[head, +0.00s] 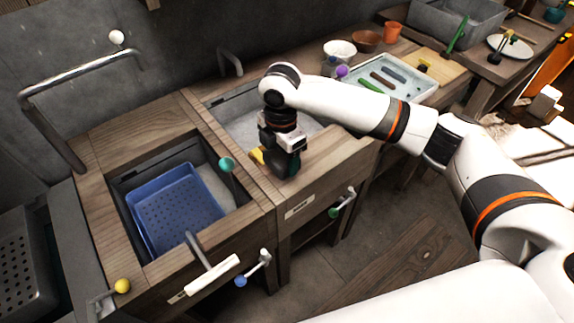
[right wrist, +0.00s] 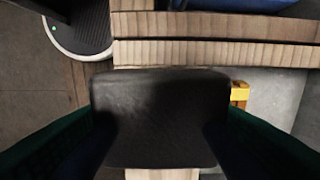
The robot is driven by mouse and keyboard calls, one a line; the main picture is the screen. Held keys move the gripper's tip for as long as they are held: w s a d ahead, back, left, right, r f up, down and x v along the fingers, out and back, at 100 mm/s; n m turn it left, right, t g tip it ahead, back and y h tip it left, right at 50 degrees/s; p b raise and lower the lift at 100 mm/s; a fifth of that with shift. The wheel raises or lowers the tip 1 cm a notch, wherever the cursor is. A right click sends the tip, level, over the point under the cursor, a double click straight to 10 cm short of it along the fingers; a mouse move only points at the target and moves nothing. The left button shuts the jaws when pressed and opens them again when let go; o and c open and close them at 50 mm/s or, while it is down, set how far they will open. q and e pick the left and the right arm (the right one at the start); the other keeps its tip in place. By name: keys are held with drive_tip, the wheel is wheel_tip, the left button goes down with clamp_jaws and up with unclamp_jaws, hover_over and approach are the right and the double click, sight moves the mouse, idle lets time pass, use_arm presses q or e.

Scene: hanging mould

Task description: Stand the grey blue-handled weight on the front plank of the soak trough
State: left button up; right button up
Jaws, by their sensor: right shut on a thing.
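My right gripper (head: 284,168) is over the front plank (head: 325,160) of the right-hand trough (head: 240,125). In the right wrist view the gripper (right wrist: 160,135) has its dark green fingers shut on the sides of a dark grey block, the weight (right wrist: 160,110). Its blue handle cannot be made out. The wooden plank shows beneath and beyond the weight; I cannot tell whether the weight touches it. In the head view the gripper hides most of the weight. My left gripper is not in view.
A yellow piece (head: 257,156) is close beside the gripper at the trough's edge. A blue perforated basket (head: 175,208) sits in the left basin. A teal-knobbed lever (head: 227,164) rises left of the gripper. A tray of tools (head: 388,78) stands behind right.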

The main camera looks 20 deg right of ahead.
sight(282, 168)
wheel_tip(282, 168, down, 5)
drive_tip(key=shift+r, duration=0.2)
drive_tip(key=shift+s, duration=0.1)
drive_tip(key=o, duration=1.3)
drive_tip(key=shift+f, duration=0.15)
drive_tip(key=shift+o, duration=0.2)
wheel_tip(282, 168, up, 12)
drive_tip(key=shift+r, duration=0.2)
drive_tip(key=shift+s+f, duration=0.1)
